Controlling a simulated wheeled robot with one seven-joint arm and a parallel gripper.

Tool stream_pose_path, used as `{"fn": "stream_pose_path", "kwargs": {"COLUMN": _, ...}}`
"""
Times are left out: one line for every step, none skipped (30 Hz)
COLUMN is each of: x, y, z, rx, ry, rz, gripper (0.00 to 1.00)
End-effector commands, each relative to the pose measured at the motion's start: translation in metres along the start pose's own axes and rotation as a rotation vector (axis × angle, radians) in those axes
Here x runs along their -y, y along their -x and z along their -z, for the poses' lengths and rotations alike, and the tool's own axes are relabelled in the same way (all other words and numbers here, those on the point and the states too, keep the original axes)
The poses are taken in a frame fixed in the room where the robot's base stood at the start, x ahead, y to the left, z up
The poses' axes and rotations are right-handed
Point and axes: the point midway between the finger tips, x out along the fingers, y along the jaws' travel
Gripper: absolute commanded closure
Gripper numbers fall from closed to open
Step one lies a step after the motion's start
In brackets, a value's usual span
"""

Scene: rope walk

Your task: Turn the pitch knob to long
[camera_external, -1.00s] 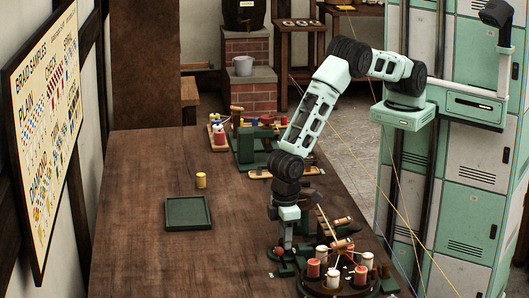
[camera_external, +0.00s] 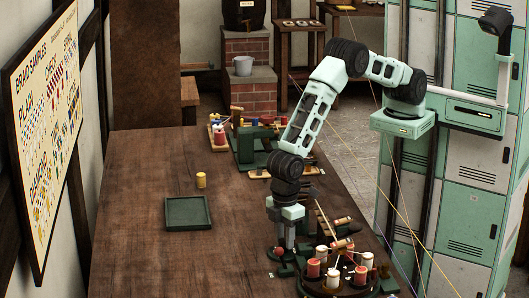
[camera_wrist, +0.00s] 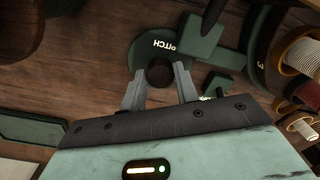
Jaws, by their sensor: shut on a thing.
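The pitch knob (camera_wrist: 160,74) is a dark round knob on a green base (camera_wrist: 146,48) with the white word PITCH, upside down in the wrist view. My gripper (camera_wrist: 160,78) has its two grey fingers on either side of the knob and is shut on it. In the external view my gripper (camera_external: 285,248) points straight down at the small green base by the table's front right. The knob is hard to make out there. I cannot read a long mark or tell which way the knob points.
A round stand of red and white bobbins (camera_external: 336,280) is close on the right of my gripper; bobbins (camera_wrist: 300,57) also show in the wrist view. The table's left part is clear.

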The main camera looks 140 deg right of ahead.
Motion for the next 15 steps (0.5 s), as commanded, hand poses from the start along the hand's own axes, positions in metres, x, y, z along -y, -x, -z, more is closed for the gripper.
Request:
{"fn": "stream_pose_path", "kwargs": {"x": 0.0005, "y": 0.0008, "z": 0.0002, "rx": 0.0, "ry": 0.0, "rz": 0.001, "gripper": 0.92}}
{"fn": "stream_pose_path", "kwargs": {"x": 0.0005, "y": 0.0008, "z": 0.0002, "rx": 0.0, "ry": 0.0, "rz": 0.001, "gripper": 0.92}}
{"fn": "stream_pose_path", "kwargs": {"x": 0.0005, "y": 0.0008, "z": 0.0002, "rx": 0.0, "ry": -0.001, "rz": 0.001, "gripper": 0.92}}
{"fn": "stream_pose_path", "kwargs": {"x": 0.0005, "y": 0.0008, "z": 0.0002, "rx": 0.0, "ry": -0.001, "rz": 0.001, "gripper": 0.64}}
{"fn": "stream_pose_path", "kwargs": {"x": 0.0005, "y": 0.0008, "z": 0.0002, "rx": 0.0, "ry": -0.001, "rz": 0.001, "gripper": 0.56}}
{"fn": "stream_pose_path", "kwargs": {"x": 0.0005, "y": 0.0008, "z": 0.0002, "rx": 0.0, "ry": -0.001, "rz": 0.001, "gripper": 0.48}}
{"fn": "stream_pose_path", "kwargs": {"x": 0.0004, "y": 0.0007, "z": 0.0002, "rx": 0.0, "ry": -0.001, "rz": 0.001, "gripper": 0.48}}
{"fn": "stream_pose_path", "kwargs": {"x": 0.0004, "y": 0.0007, "z": 0.0002, "rx": 0.0, "ry": -0.001, "rz": 0.001, "gripper": 0.48}}
{"fn": "stream_pose_path", "kwargs": {"x": 0.0003, "y": 0.0006, "z": 0.0001, "rx": 0.0, "ry": -0.001, "rz": 0.001, "gripper": 0.48}}
{"fn": "stream_pose_path", "kwargs": {"x": 0.0003, "y": 0.0005, "z": 0.0001, "rx": 0.0, "ry": -0.001, "rz": 0.0, "gripper": 0.48}}
{"fn": "stream_pose_path", "kwargs": {"x": 0.0003, "y": 0.0005, "z": 0.0001, "rx": 0.0, "ry": -0.001, "rz": 0.0, "gripper": 0.48}}
{"fn": "stream_pose_path", "kwargs": {"x": 0.0002, "y": 0.0004, "z": 0.0001, "rx": 0.0, "ry": -0.001, "rz": 0.0, "gripper": 0.48}}
{"fn": "stream_pose_path", "kwargs": {"x": 0.0002, "y": 0.0004, "z": 0.0001, "rx": 0.0, "ry": -0.001, "rz": 0.0, "gripper": 0.48}}
{"fn": "stream_pose_path", "kwargs": {"x": 0.0002, "y": 0.0006, "z": 0.0001, "rx": 0.0, "ry": -0.001, "rz": 0.0, "gripper": 0.48}}
{"fn": "stream_pose_path", "kwargs": {"x": 0.0002, "y": 0.0014, "z": 0.0003, "rx": -0.001, "ry": -0.001, "rz": 0.0, "gripper": 0.48}}
